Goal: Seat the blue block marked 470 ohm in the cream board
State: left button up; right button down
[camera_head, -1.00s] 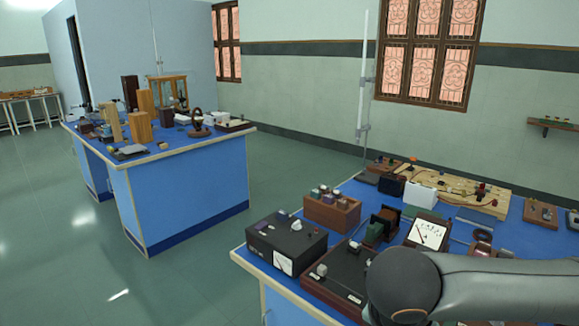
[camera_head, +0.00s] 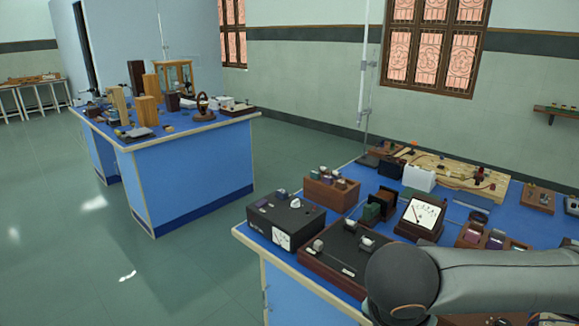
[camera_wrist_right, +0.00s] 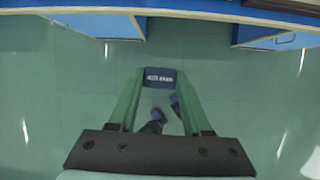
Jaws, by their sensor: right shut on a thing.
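In the right wrist view my right gripper (camera_wrist_right: 160,78) is shut on a dark blue block (camera_wrist_right: 160,74) with a white label that appears to read 470 and more, small and blurred. The block sits between the fingertips, above open floor. The cream board (camera_head: 455,178) lies at the back of the near bench in the head view, with small parts and brown tracks on it. Its sockets are too small to make out. My right arm crosses the head view's lower right, with its gripper out of that picture. My left gripper is not in view.
The near blue bench (camera_head: 262,240) carries a black meter box (camera_head: 287,218), a tilted dial meter (camera_head: 420,217), a wooden block rack (camera_head: 331,191) and a white box (camera_head: 419,178). A tall stand (camera_head: 366,80) rises behind. In the wrist view a bench edge (camera_wrist_right: 200,12) crosses the top.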

jog(key=shift+d+f+m+g, duration=0.2)
jog(key=shift+m+g, duration=0.1)
jog(key=shift+m, duration=0.5)
jog(key=m, duration=0.2)
jog(key=m+g+h, duration=0.1)
jog(key=m, duration=0.1)
jog(key=d+f+m+g, duration=0.1)
jog(key=m, duration=0.1)
jog(key=shift+h+p, duration=0.3)
jog(key=shift+p, duration=0.1)
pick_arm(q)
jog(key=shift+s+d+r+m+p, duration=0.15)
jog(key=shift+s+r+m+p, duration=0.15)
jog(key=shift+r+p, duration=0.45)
pick_arm(e)
jog(key=d+m+g+y, duration=0.1)
jog(key=m+g, duration=0.1)
jog(key=m, duration=0.4)
jog(key=f+m+g+y, duration=0.1)
jog(key=m, duration=0.6)
jog(key=d+m+g+y, duration=0.1)
jog(key=m+g+y, duration=0.1)
jog(key=m, duration=0.4)
jog(key=shift+s+d+f+g, duration=0.3)
jog(key=shift+s, duration=0.05)
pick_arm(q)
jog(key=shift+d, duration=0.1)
